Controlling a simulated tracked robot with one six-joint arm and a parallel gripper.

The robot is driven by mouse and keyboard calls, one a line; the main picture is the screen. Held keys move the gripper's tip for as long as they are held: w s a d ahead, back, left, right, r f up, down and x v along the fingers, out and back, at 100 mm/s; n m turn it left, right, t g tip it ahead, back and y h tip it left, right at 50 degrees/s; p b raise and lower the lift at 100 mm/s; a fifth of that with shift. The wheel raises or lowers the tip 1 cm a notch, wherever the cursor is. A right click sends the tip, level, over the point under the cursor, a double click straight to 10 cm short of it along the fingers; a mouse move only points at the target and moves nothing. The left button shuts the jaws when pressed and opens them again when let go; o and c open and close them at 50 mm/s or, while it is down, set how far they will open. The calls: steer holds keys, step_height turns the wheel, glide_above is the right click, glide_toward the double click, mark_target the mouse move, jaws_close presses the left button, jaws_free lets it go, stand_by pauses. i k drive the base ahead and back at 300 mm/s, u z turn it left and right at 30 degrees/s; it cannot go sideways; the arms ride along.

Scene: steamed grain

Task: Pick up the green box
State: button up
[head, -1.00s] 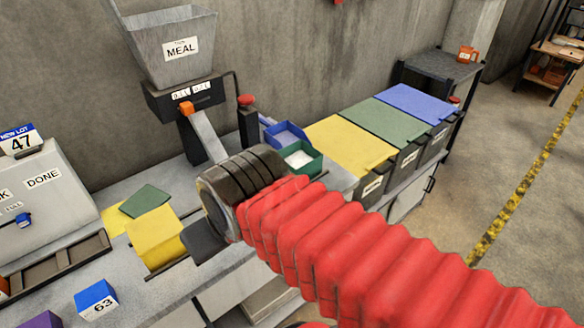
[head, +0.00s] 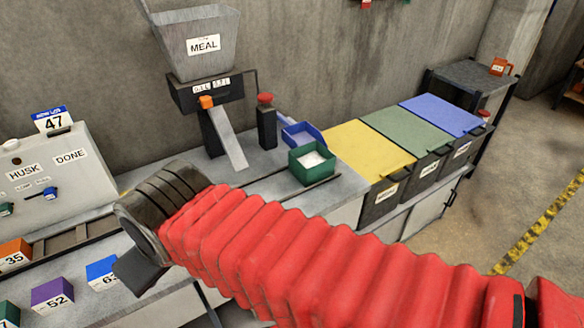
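A small open green box (head: 302,173) with white contents stands on the bench, right of the meal chute and in front of a blue open box (head: 292,134). A second green block (head: 8,314), cut off by the frame, sits at the lower left edge. My red-sleeved arm crosses the view to a dark ringed wrist at the left. My gripper (head: 140,270) shows only as a dark grey part below that wrist, left of and well apart from the open green box. Its fingers cannot be made out, nor whether it holds anything.
Orange 35 (head: 14,256), purple 52 (head: 52,294) and blue 63 (head: 102,271) blocks sit at the left, by the HUSK/DONE machine (head: 60,180). The MEAL hopper (head: 200,70) stands behind. Yellow (head: 360,150), green (head: 407,130) and blue (head: 440,115) lidded bins line the right.

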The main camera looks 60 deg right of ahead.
mark_target(311, 163)
steer(key=u, duration=0.35)
steer(key=k, duration=1.45)
steer(key=z, duration=0.7)
steer(key=i, duration=1)
